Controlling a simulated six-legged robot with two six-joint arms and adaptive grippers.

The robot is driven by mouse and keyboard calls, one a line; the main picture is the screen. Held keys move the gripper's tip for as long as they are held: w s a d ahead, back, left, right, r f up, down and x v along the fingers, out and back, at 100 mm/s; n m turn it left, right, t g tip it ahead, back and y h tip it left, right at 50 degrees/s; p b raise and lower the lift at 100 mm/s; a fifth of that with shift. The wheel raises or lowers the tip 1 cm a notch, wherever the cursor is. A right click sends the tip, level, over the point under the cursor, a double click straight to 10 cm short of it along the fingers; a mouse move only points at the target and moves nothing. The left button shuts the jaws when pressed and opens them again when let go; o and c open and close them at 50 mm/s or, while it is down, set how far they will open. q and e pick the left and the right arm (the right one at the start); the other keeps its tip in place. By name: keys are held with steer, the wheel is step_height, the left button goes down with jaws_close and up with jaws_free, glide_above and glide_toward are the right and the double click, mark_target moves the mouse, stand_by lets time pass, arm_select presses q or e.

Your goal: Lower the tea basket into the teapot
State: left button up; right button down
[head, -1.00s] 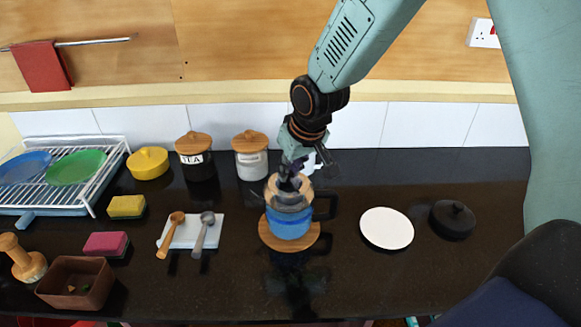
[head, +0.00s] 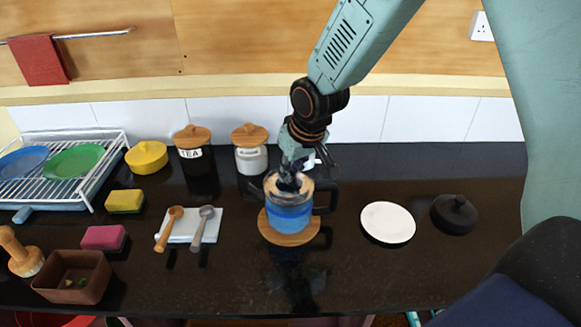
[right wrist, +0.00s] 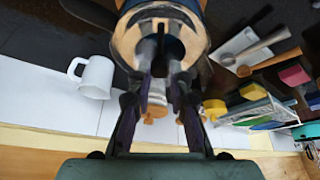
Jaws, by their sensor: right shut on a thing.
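The teapot (head: 289,215), clear with a blue band and a dark handle on its right, stands on a round wooden trivet (head: 303,239). The tea basket (head: 273,185), with a pale wooden rim, sits low at the teapot's mouth, its body apparently inside. My right gripper (head: 290,180) comes from above and is shut on the basket's top. In the right wrist view the fingers (right wrist: 160,62) close at the middle of the wooden rim (right wrist: 128,42). The rim and gripper hide the basket's lower part, so I cannot tell whether it is fully seated. My left gripper is out of view.
A white plate (head: 388,223) and a black lid (head: 454,213) lie to the right. A white board (head: 184,228) with two spoons lies left. Jars (head: 250,155) stand behind, and a white mug (right wrist: 95,77) shows in the right wrist view. The counter in front is clear.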

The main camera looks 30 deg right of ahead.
steer(key=shift+f, duration=0.35)
stand_by(0.4)
steer(key=c, duration=1.2)
jaws_free()
steer(key=shift+o, duration=0.3)
steer(key=o, duration=0.4)
steer(key=shift+r, duration=0.15)
step_height(320, 180, up, 9)
steer(key=p, duration=0.8)
